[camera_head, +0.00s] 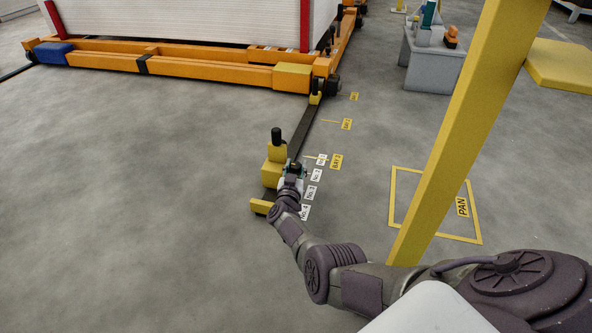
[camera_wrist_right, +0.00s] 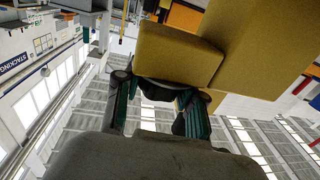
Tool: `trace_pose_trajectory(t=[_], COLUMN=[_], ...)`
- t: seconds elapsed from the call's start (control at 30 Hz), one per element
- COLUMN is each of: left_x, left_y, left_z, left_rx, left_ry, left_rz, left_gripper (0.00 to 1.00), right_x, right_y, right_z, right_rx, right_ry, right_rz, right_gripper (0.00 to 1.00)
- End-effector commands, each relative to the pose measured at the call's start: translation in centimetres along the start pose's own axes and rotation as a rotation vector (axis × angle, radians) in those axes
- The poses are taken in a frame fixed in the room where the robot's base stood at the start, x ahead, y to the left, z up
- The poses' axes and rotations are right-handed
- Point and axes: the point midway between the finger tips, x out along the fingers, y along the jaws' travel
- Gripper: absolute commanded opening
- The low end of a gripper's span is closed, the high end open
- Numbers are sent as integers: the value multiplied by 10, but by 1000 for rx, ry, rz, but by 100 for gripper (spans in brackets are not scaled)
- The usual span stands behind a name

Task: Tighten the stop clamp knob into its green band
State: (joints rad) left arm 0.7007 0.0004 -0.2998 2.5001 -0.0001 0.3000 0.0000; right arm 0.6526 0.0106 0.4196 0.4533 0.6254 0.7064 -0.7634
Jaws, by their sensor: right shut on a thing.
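The stop clamp (camera_head: 274,170) is a yellow stepped block on the dark floor rail, with a black upright post on top. My right gripper (camera_head: 294,169) is at the clamp's right side. In the right wrist view, the yellow clamp (camera_wrist_right: 180,55) fills the upper middle. There, the two teal-padded fingers of my right gripper (camera_wrist_right: 157,88) are shut around a dark knob (camera_wrist_right: 158,95) just below the yellow block. The fingers hide much of the knob. I cannot make out the green band in either view. My left gripper is not in view.
The rail (camera_head: 312,130) runs back to an orange gantry frame (camera_head: 190,64) carrying a white panel. Small floor labels (camera_head: 312,190) line the rail's right side. The left floor is clear.

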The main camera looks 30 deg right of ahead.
Motion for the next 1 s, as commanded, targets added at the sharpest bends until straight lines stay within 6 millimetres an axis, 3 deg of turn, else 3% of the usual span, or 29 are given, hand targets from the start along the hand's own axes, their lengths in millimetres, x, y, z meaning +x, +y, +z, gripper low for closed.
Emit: trace_pose_trajectory(t=[0.3, 0.9, 0.93, 1.0], left_x=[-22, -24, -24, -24], left_y=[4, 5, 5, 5], left_z=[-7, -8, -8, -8], left_rx=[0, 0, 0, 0], left_ry=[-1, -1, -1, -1], left_rz=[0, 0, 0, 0], left_gripper=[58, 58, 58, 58], right_x=[0, 0, 0, 0], right_y=[-1, 0, 0, 0], right_z=[3, 0, 0, 0], right_rx=[1, -1, -1, -1], right_ry=[-1, 2, 2, 2], right_rz=[156, 200, 200, 200], right_gripper=[5, 5, 44, 56])
